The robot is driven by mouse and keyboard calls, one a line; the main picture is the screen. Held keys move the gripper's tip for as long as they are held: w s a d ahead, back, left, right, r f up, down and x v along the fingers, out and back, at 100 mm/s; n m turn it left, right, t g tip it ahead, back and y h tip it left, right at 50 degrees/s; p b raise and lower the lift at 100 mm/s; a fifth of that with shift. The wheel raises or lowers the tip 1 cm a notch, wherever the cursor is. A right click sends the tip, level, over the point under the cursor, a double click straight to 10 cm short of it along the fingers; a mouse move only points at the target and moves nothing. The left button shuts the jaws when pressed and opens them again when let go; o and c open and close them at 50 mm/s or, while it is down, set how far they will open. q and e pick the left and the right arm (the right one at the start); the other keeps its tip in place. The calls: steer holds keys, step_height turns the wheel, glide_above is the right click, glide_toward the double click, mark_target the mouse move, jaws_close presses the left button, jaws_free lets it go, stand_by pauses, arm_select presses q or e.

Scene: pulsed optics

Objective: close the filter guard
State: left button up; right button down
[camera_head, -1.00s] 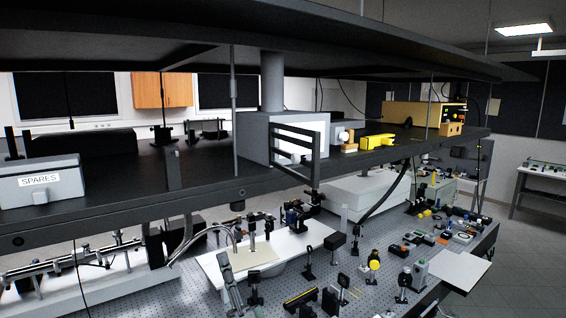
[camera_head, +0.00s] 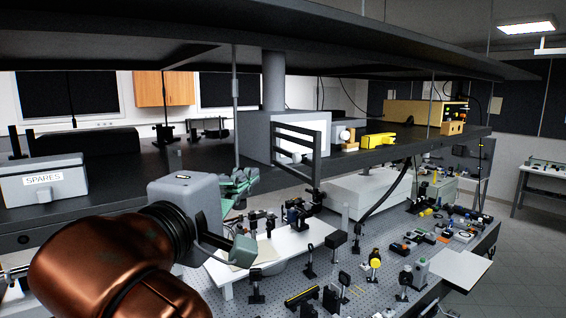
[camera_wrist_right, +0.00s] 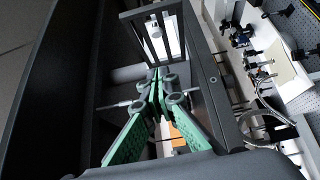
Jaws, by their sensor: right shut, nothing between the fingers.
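The filter guard (camera_head: 297,129) is a black barred frame on the front of a grey housing (camera_head: 256,136) on the shelf. It stands swung out at an angle, and a bright white opening shows behind its bars. In the right wrist view the guard (camera_wrist_right: 152,12) is at the top, beyond the fingertips. My right gripper (camera_head: 250,177) is in front of the shelf, left of and below the guard. In the wrist view its green fingers (camera_wrist_right: 157,76) are together and empty, apart from the guard. My left gripper is not in view.
The dark shelf (camera_head: 110,213) runs across with a SPARES box (camera_head: 43,181) at left and a yellow part (camera_head: 378,141) right of the guard. A grey post (camera_head: 236,120) stands left of the housing. Below, the optics table (camera_head: 350,285) holds many small mounts.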

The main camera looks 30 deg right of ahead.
steer(key=s+d+p+x, duration=0.1)
steer(key=p+x, duration=0.2)
steer(key=x, duration=0.9)
steer(key=shift+s+d+p, duration=0.15)
steer(key=shift+d+p, duration=0.15)
steer(key=shift+d, duration=0.1)
steer(key=shift+f, duration=0.1)
